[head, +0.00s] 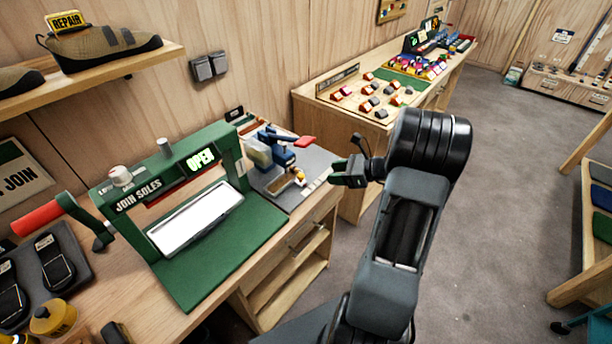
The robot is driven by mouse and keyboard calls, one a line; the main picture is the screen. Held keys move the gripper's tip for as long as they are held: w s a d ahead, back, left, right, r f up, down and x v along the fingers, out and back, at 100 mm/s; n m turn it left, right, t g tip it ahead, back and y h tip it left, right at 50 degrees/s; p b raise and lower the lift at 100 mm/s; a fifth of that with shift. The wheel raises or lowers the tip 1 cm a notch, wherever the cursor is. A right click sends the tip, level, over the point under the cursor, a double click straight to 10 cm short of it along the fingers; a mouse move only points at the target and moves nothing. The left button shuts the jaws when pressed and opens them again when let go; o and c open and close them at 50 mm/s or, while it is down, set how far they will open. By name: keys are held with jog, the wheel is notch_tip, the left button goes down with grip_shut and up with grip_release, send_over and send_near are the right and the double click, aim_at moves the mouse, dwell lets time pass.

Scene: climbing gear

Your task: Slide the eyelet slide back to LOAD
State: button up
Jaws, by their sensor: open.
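The eyelet press (272,150), blue and grey with a red lever end, stands on a dark base plate (318,162) on the workbench. At its front is a small light slide (284,184) with a yellow knob (299,178); I take this as the eyelet slide. I cannot read any LOAD mark or tell the slide's exact position. My gripper (338,177) is open and looks empty. It is to the right of the slide and knob in the picture, apart from them, near the base plate's right edge.
A green sole-joining press (205,262) reading OPEN, with a red-handled lever (38,217), stands left of the eyelet press. A second bench (352,125) with coloured pieces is behind. A shoe shelf (110,75) hangs at upper left. Floor (500,190) on the right is clear.

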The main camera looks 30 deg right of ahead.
aim_at(303, 175)
jog(key=p+x, duration=0.1)
jog(key=x, duration=0.9)
jog(key=shift+w+a, duration=0.15)
jog(key=shift+c, duration=0.2)
grip_shut()
